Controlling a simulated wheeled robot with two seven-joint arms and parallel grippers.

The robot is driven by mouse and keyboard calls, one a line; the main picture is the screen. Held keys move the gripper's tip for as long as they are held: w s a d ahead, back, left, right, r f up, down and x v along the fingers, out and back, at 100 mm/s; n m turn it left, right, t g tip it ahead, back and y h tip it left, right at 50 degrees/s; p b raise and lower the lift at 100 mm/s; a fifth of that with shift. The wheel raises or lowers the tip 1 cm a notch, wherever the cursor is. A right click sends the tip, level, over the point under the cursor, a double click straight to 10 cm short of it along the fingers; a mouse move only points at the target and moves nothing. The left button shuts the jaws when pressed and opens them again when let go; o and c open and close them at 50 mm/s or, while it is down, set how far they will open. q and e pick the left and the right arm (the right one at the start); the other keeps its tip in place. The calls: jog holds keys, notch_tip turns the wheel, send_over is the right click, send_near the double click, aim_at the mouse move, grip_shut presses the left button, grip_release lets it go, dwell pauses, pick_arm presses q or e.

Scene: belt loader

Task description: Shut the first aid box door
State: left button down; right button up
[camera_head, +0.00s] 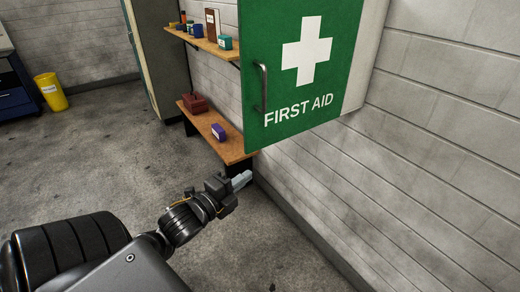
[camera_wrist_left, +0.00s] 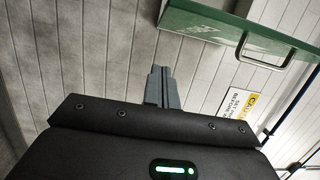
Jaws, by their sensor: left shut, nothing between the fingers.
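The first aid box door (camera_head: 330,85) is green with a white cross and "FIRST AID" lettering. It stands out at an angle from the wall, open, with its lettered face toward me. Its dark bar handle (camera_head: 261,88) is at the left edge. The box's white side (camera_head: 364,60) shows behind its right edge. My left gripper (camera_head: 241,180) is shut and empty, below the door's lower left corner and apart from it. In the left wrist view, its fingers (camera_wrist_left: 160,86) point up, left of the door (camera_wrist_left: 220,30) and handle (camera_wrist_left: 262,47). My right gripper is out of view.
A wooden bench (camera_head: 233,147) with a red box (camera_head: 195,103) and a purple box (camera_head: 219,132) stands beyond my gripper. A shelf (camera_head: 205,44) with small items is above it. A yellow bin (camera_head: 51,92) stands far left. The block wall (camera_head: 440,150) bounds the right.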

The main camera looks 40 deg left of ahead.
pick_arm(q)
jog(key=w+a+p, duration=0.3)
jog(key=w, duration=0.8)
jog(key=shift+a+p, duration=0.25)
jog(key=shift+p, duration=0.15)
jog(key=shift+w+f, duration=0.1)
jog(key=shift+w, duration=0.05)
